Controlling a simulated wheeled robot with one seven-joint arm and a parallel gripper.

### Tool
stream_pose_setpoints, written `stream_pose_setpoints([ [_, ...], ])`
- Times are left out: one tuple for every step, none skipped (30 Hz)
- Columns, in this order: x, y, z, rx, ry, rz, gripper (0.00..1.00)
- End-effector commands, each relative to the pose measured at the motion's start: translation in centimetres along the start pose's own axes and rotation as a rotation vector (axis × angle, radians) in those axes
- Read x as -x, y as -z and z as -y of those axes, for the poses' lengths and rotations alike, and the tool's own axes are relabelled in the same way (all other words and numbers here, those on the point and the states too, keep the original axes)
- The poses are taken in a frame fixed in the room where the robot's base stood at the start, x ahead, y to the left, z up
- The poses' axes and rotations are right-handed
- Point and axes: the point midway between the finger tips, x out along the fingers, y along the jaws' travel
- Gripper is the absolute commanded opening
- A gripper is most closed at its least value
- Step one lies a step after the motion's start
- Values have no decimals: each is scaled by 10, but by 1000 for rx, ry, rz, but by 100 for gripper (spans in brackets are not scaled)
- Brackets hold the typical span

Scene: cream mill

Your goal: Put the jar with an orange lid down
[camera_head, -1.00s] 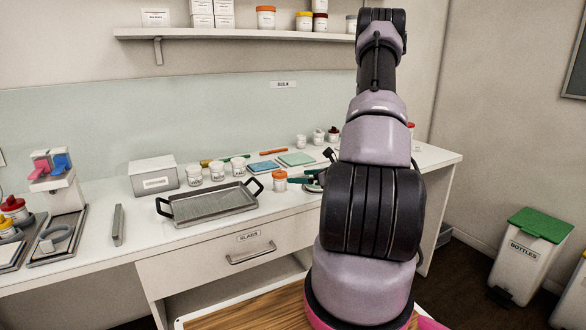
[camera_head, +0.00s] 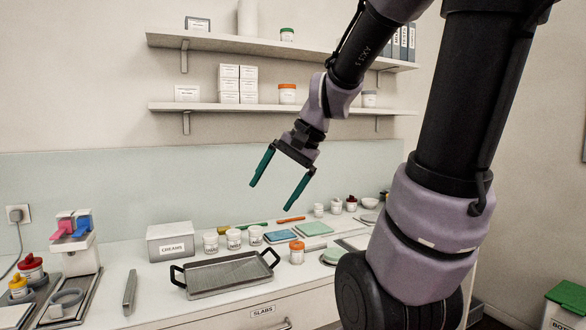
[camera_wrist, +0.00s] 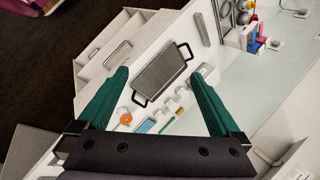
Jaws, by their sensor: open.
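A white jar with an orange lid (camera_head: 297,252) stands upright on the counter, just right of the dark-handled tray (camera_head: 230,274). Its orange lid also shows in the wrist view (camera_wrist: 126,119), near the left finger. My gripper (camera_head: 271,196) is open and empty, raised well above the counter, with its teal fingers pointing down. The wrist view shows the fingers spread wide (camera_wrist: 158,73) with nothing held between them. A second white jar with an orange lid (camera_head: 287,93) stands on the lower wall shelf.
Several white jars (camera_head: 234,239) stand behind the tray, beside a box labelled CREAMS (camera_head: 170,242). Blue (camera_head: 280,236) and green (camera_head: 313,229) slabs lie behind the orange-lidded jar. A dispenser (camera_head: 78,245) stands at left. The lower shelf (camera_head: 240,107) is near gripper height.

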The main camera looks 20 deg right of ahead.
Motion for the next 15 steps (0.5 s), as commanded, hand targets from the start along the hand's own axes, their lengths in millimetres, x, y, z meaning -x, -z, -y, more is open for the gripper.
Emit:
stream_pose_setpoints([
  [15, -10, -1, 95, -13, -60, 100],
  [22, -14, -3, 142, -24, -94, 100],
  [31, -18, -6, 199, -37, -135, 100],
  [37, -21, -7, 239, -45, -165, 100],
  [43, -22, -9, 274, -51, -193, 100],
  [50, -25, -10, 314, -58, -226, 100],
  [55, -26, -11, 340, -62, -248, 100],
  [59, -27, -12, 363, -66, -268, 100],
  [63, -28, -13, 387, -69, -289, 100],
  [65, -29, -14, 400, -72, -300, 100],
  [67, -29, -14, 410, -73, -310, 100],
  [69, -29, -15, 419, -75, -319, 100],
  [70, -30, -16, 424, -77, -323, 100],
  [70, -30, -16, 426, -77, -325, 100],
  [70, -29, -16, 427, -78, -326, 100],
])
